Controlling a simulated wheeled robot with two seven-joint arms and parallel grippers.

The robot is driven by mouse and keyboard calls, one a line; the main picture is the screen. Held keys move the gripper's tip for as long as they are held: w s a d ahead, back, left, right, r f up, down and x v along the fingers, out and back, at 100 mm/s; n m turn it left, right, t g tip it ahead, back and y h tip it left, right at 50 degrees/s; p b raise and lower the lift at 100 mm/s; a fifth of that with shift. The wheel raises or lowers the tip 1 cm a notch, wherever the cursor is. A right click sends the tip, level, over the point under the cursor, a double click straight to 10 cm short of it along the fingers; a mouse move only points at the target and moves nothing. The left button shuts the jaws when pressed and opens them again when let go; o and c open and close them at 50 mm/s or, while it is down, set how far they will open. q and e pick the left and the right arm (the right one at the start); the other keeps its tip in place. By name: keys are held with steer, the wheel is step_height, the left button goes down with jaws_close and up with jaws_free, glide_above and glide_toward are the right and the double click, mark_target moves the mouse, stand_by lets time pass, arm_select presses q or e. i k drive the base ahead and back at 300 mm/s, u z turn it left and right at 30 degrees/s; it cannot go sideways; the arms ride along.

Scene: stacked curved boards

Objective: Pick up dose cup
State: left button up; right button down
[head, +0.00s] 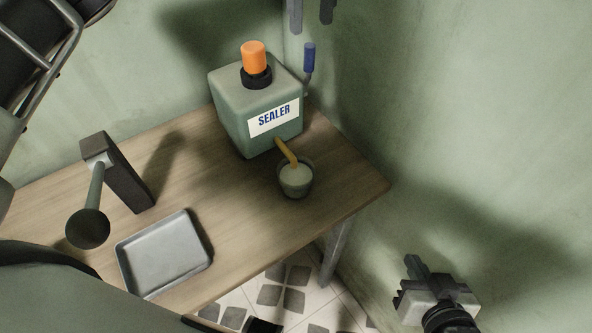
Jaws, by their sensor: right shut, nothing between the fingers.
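The dose cup (296,180) is a small round grey cup near the right end of the wooden table. It looks upright. A pale filling shows inside it, and a yellow-brown stick (286,151) leans out of it towards the bottle. The cup stands just in front of the green sealer bottle (240,108). My right gripper (413,267) is at the lower right, beyond the table's right edge and well apart from the cup. It is shut and empty. I cannot make out my left gripper.
A grey tray (165,252) lies at the table's front left. A dark block (123,178) with a round-ended rod stands behind it. A blue-handled tool (309,58) is behind the bottle. Walls close off the back and right. The wooden table (225,205) is bare between tray and cup.

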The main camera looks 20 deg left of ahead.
mark_target(296, 179)
steer(key=k, duration=1.5)
